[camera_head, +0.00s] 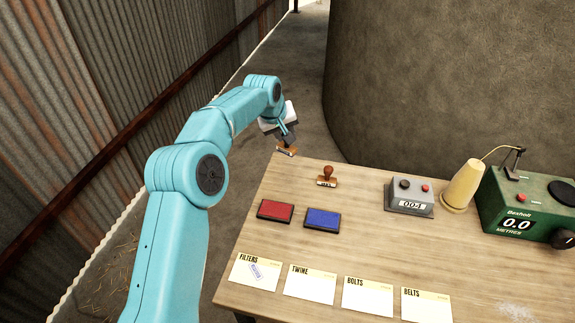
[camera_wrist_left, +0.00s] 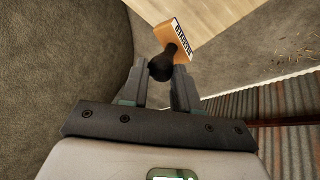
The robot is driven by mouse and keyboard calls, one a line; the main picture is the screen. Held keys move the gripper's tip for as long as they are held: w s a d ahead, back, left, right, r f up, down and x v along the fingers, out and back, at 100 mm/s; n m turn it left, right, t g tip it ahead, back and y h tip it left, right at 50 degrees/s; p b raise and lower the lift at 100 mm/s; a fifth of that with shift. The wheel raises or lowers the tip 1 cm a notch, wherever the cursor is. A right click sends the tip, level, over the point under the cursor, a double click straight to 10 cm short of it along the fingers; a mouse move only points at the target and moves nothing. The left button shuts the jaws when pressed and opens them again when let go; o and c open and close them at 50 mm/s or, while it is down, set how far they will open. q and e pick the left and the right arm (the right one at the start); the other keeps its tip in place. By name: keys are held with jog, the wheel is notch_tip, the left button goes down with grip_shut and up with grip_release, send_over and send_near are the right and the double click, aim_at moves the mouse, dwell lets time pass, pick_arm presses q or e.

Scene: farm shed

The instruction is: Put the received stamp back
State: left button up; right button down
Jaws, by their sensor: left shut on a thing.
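My left gripper (camera_head: 287,138) is past the far left corner of the table, shut on a stamp (camera_head: 287,151). In the left wrist view the fingers (camera_wrist_left: 160,80) close around the black round knob of this stamp (camera_wrist_left: 174,36), and its wooden base with a white label points away from the wrist. I cannot read the label surely. It is held tilted, near the table's far edge; I cannot tell whether it touches. Another stamp (camera_head: 327,177), with a reddish-brown handle, stands upright on the table. My right gripper is not in view.
A grey counter (camera_head: 409,197), a twine cone (camera_head: 463,185) and a green meter (camera_head: 525,212) stand right.

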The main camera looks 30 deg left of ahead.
aim_at(283, 147)
pick_arm(q)
jog(key=f, duration=0.3)
jog(key=f+p, duration=0.1)
jog(key=f, duration=0.5)
jog(key=shift+s+f, duration=0.25)
jog(key=shift+f, duration=0.1)
jog(key=shift+w+d+f, duration=0.1)
jog(key=shift+d+f, duration=0.05)
jog(key=shift+f, duration=0.15)
jog(key=shift+w+f, duration=0.15)
jog(key=shift+f, duration=0.05)
jog(key=shift+s+f, duration=0.15)
jog(key=shift+s, duration=0.05)
jog(key=o, duration=0.8)
jog(key=shift+w, duration=0.1)
jog(key=shift+o, duration=0.3)
